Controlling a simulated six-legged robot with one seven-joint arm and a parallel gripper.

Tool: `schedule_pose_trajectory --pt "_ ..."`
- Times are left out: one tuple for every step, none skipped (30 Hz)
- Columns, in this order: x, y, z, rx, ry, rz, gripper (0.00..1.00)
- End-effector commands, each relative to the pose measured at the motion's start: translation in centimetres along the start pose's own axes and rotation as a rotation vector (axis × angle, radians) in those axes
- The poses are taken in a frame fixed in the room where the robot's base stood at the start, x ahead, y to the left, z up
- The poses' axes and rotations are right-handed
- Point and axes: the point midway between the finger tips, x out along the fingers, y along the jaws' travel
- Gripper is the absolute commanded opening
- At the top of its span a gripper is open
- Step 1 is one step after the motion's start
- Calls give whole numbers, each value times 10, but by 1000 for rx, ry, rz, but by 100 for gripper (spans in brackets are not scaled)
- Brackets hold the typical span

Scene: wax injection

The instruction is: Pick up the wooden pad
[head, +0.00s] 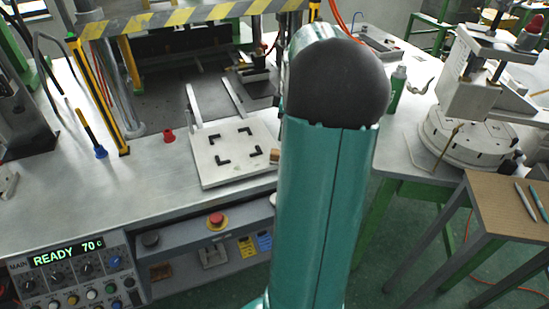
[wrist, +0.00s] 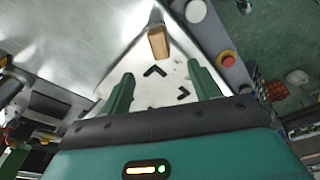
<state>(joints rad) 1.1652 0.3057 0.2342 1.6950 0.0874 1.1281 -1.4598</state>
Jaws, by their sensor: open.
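The wooden pad (wrist: 158,42) is a small tan block. In the wrist view it lies near the corner of a white plate (wrist: 132,62) with black corner marks. In the head view only a sliver of the pad (head: 274,156) shows at the plate's right side, beside my arm, which hides the rest. My gripper (wrist: 160,73) is open and empty in the wrist view. Its two green fingers point toward the plate, and the pad appears beyond the fingertips, roughly between their lines. The gap in height between fingertips and plate is hard to tell. In the head view my arm hides the gripper.
A red emergency button (head: 216,221) sits on the panel below the bench edge. A striped yellow-black bar (head: 190,17) and posts frame the press at the back. A small red item (head: 168,135) stands left of the plate. The bench's left part is mostly clear.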

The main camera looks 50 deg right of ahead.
Motion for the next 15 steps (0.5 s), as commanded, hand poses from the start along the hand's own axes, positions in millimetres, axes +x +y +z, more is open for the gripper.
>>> schedule_pose_trajectory --pt "11 0 2 3 0 -4 62" --pt "18 0 2 4 0 -4 62" --pt "25 0 2 4 0 -4 62" --pt "31 0 2 4 0 -3 62" --pt "37 0 2 4 0 -4 62" --pt "44 0 2 5 0 -4 62" --pt "49 0 2 5 -1 -3 62" --pt "53 0 2 5 -1 -3 62" --pt "58 0 2 5 -1 -1 62" --pt "61 0 2 4 -1 -1 62" --pt "63 0 1 4 -1 -1 62" --pt "65 -1 1 3 -1 -1 62" --pt "67 -1 1 3 -1 -1 62" --pt "69 -1 0 2 -1 -1 62" --pt "73 -1 0 2 0 -1 62"
